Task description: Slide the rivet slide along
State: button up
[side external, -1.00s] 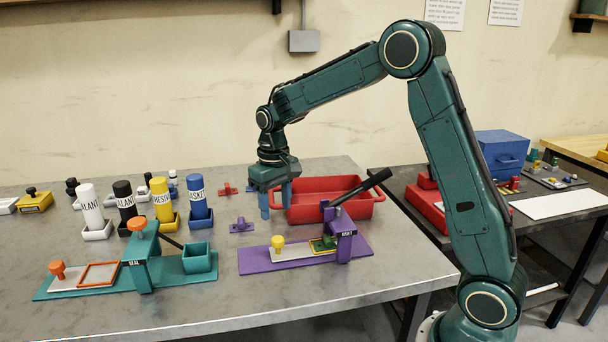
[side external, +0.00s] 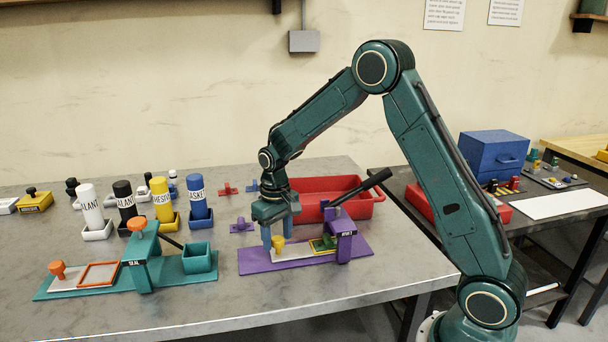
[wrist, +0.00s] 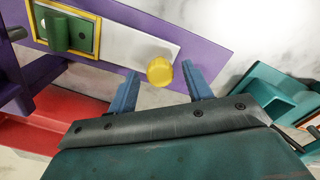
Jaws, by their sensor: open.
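The rivet station is a purple base (side external: 355,250) with a purple press (side external: 343,235) labelled RIVET and a black lever (side external: 360,193). Its slide is a pale plate (side external: 295,253) with a yellow knob (side external: 278,243) at the left end and a yellow-framed green part (side external: 322,244) at the right end by the press. My gripper (side external: 279,246) is open and points down over the knob. In the wrist view the yellow knob (wrist: 160,71) lies between the two blue fingertips (wrist: 162,80), with a gap on each side. I cannot tell whether the fingertips are level with it.
A teal seal station (side external: 145,265) stands to the left on the grey table. A red tray (side external: 365,208) stands behind the rivet station. Several labelled bottles (side external: 160,195) stand at the back left. Small purple (side external: 241,225) and red (side external: 228,190) parts lie behind my gripper.

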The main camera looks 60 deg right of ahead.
aim_at(297, 250)
grip_shut()
jog(key=shift+s+d, duration=1.7)
jog(key=shift+d, duration=0.1)
jog(key=shift+c, duration=0.2)
grip_release()
jog(key=shift+s, duration=0.1)
jog(key=shift+o, duration=0.2)
jog(key=shift+r, duration=0.15)
notch_tip(297, 250, up, 14)
jog(key=shift+f, duration=0.2)
